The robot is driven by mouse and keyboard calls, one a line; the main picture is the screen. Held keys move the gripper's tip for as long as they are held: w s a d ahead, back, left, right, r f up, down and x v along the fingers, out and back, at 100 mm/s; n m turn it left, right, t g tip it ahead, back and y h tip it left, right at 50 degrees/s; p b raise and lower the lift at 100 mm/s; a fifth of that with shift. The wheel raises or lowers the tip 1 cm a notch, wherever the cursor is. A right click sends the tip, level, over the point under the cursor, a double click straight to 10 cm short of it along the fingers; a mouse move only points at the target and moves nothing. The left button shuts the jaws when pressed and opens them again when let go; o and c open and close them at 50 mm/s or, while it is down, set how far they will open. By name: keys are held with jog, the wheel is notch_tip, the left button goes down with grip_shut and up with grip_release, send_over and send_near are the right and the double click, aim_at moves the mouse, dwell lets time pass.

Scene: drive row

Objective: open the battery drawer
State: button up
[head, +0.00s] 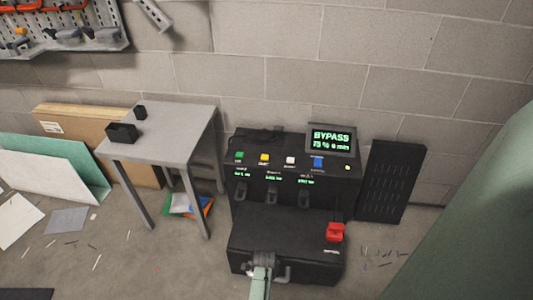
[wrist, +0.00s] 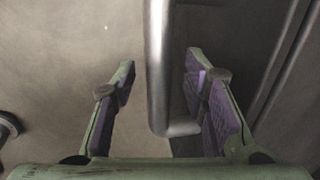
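The black power unit (head: 270,215) stands on the floor against the wall. Its low front section (head: 315,268), which seems to be the battery drawer, has a grey handle (head: 287,273) on its front face. My gripper (head: 263,262) is at this front face, by the handle, and hides part of it. In the wrist view the metal handle bar (wrist: 157,70) runs between the two fingers of my gripper (wrist: 160,75). The fingers are open, with a gap to the bar on the left and a smaller one on the right. I cannot tell whether the drawer is shut.
The unit has coloured buttons, a screen (head: 331,138) reading BYPASS, and a red part (head: 335,232) on its low top. A grey table (head: 175,145) stands left, a black panel (head: 391,182) leans right. A green surface (head: 480,220) fills the right side. Floor in front is largely clear.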

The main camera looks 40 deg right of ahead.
grip_shut()
dwell(0.3)
dwell(0.4)
